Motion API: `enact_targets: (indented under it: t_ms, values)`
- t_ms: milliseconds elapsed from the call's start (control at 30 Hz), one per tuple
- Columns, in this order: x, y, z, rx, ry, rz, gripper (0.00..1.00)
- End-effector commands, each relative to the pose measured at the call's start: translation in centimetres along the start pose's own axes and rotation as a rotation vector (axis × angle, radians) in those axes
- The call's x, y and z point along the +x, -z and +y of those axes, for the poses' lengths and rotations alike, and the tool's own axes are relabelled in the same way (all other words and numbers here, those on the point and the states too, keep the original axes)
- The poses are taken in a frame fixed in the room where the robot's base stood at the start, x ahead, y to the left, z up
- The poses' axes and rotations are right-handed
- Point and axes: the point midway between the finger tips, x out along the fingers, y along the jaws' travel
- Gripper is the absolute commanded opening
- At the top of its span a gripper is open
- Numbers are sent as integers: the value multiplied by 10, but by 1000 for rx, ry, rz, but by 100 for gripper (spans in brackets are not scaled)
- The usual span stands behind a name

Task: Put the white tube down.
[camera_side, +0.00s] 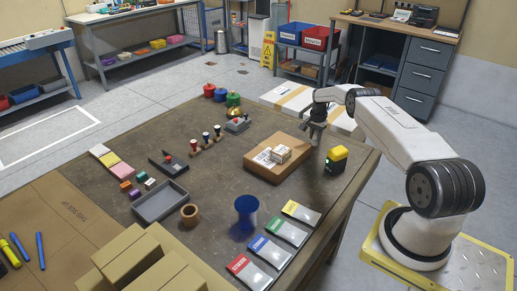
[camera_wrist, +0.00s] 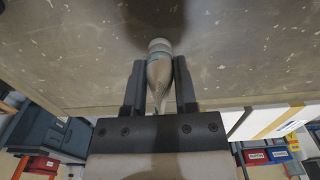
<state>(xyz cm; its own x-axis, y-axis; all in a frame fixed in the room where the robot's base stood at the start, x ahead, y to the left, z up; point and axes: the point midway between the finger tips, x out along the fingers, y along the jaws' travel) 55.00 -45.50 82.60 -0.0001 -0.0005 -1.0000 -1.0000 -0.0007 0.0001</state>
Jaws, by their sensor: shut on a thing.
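The white tube (camera_wrist: 158,70) is between the two fingers of my gripper (camera_wrist: 159,84) in the wrist view. It is pale, with a teal band near its rounded far end, and it narrows toward my palm. The fingers are shut on it. In the side view my gripper (camera_side: 314,136) is over the far right part of the brown table (camera_side: 225,165), close to the table's edge. I cannot make out the tube there, nor tell whether it touches the table.
A flat cardboard box (camera_side: 270,172) with small white boxes on it lies left of my gripper. A yellow-topped black device (camera_side: 336,160) stands to the right. A blue cup (camera_side: 246,211), a grey tray (camera_side: 160,201) and several coloured-label cases (camera_side: 287,232) are nearer the front.

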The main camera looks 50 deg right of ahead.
Motion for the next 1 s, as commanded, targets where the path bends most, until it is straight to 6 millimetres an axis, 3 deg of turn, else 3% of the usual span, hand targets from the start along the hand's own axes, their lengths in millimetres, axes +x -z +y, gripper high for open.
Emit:
enact_targets:
  t_ms: [33, 100, 133, 667, 1000]
  values:
    - [0, 0, 0, 0, 0, 0, 45]
    - [0, 0, 0, 0, 0, 0, 67]
    - [0, 0, 0, 0, 0, 0, 70]
    - [-6, 0, 0, 0, 1, 1, 70]
    - [-36, 0, 0, 0, 1, 1, 70]
